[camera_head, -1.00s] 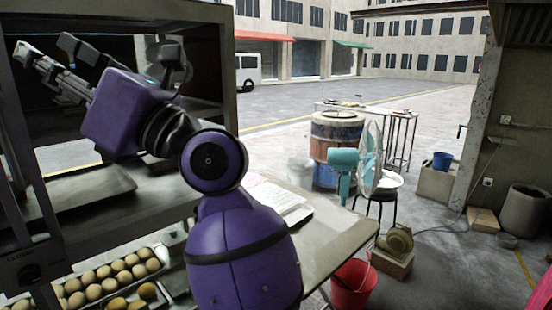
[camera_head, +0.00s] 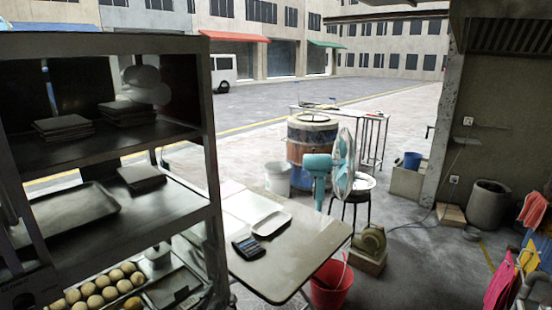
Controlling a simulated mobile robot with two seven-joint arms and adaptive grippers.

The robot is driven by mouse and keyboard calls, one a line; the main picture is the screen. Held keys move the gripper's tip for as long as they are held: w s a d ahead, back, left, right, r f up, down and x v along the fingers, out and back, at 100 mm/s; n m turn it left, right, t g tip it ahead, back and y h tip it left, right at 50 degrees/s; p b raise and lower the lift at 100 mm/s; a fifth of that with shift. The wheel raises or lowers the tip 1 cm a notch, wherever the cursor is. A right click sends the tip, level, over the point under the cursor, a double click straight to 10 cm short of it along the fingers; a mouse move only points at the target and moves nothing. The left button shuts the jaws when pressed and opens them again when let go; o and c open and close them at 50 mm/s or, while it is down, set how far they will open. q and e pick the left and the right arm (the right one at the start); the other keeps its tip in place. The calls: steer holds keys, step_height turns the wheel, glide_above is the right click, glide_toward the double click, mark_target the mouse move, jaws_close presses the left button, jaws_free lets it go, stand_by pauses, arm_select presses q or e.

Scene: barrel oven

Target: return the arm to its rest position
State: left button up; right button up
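Neither of my grippers and no part of my arms shows in the head view. Whether they are open or shut cannot be seen. The metal rack (camera_head: 105,205) that stood behind my arm is unobstructed on the left. Its upper shelf bears dark flat stacks (camera_head: 65,126), and its middle shelf bears an empty tray (camera_head: 70,212) and another dark stack (camera_head: 141,176). The low tray on the rack holds several round tan buns (camera_head: 105,285).
A table (camera_head: 305,240) with a white tray (camera_head: 245,208) and a calculator (camera_head: 248,247) stands beside the rack. Beyond are a barrel oven (camera_head: 312,140), a teal fan (camera_head: 343,165) and a red bucket (camera_head: 331,284).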

arm_select(q)
steer(key=s+a+f+m+g+p, duration=0.25)
steer(key=s+f+g, duration=0.25)
steer(key=s+f, duration=0.95)
steer(key=s+a+f+g+y, duration=0.1)
steer(key=s+f, duration=0.4)
steer(key=s, duration=0.5)
steer(key=s+a+f+g, duration=0.2)
steer(key=s+a+f, duration=0.1)
steer(key=s, duration=0.8)
steer(key=shift+a+f+n+g+y+p, duration=0.2)
steer(key=shift+f+n+g+y+p, duration=0.25)
steer(key=shift+f, duration=0.4)
arm_select(e)
steer(key=shift+t, duration=0.4)
steer(key=w+r, duration=0.2)
steer(key=r, duration=0.1)
steer(key=w+r, duration=0.1)
steer(key=r, duration=0.1)
steer(key=shift+c, duration=0.4)
